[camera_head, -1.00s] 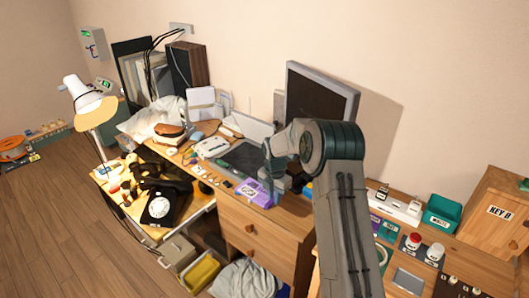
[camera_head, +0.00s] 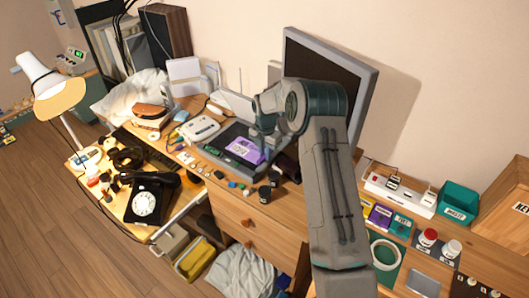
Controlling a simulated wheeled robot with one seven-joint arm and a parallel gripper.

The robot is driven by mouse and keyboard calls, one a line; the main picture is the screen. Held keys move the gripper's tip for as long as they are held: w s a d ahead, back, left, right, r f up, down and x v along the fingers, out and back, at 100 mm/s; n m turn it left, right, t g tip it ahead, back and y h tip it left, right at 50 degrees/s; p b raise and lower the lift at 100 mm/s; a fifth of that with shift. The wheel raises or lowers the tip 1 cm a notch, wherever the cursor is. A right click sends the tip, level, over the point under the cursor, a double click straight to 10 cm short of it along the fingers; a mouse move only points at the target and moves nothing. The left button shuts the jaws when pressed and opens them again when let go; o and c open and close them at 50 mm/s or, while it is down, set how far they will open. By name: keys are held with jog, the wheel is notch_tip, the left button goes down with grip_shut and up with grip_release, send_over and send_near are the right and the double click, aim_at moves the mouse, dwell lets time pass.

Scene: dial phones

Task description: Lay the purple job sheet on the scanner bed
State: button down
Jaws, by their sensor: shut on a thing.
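The purple job sheet (camera_head: 243,149) is over the right part of the dark flat scanner bed (camera_head: 229,136) on the desk. My gripper (camera_head: 260,150) reaches down from the right and is shut on the sheet's right side. The fingertips are small and partly hidden by my wrist. I cannot tell whether the sheet touches the bed or hangs just above it. The left part of the bed shows bare, with a small green item (camera_head: 213,149) at its near left edge.
A white device (camera_head: 199,129) stands left of the bed, and several small items lie along the desk's front edge. A dark jar (camera_head: 264,193) stands in front. The monitor (camera_head: 322,82) rises behind my arm. A black dial phone (camera_head: 148,200) is at lower left.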

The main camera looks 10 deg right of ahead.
aim_at(269, 162)
jog(key=shift+w+d+f, duration=0.65)
jog(key=shift+w+f, duration=0.2)
jog(key=shift+w, duration=0.1)
jog(key=shift+w+d+f+b, duration=0.2)
jog(key=shift+w+f+b, duration=0.1)
jog(key=shift+w+f, duration=0.2)
jog(key=shift+w+d+f+b, duration=0.15)
jog(key=shift+w+f+b, duration=0.2)
jog(key=shift+f, duration=0.1)
jog(key=shift+f+b, duration=0.7)
jog(key=shift+f, duration=0.35)
jog(key=c, duration=1.3)
grip_release()
jog(key=shift+f, duration=0.1)
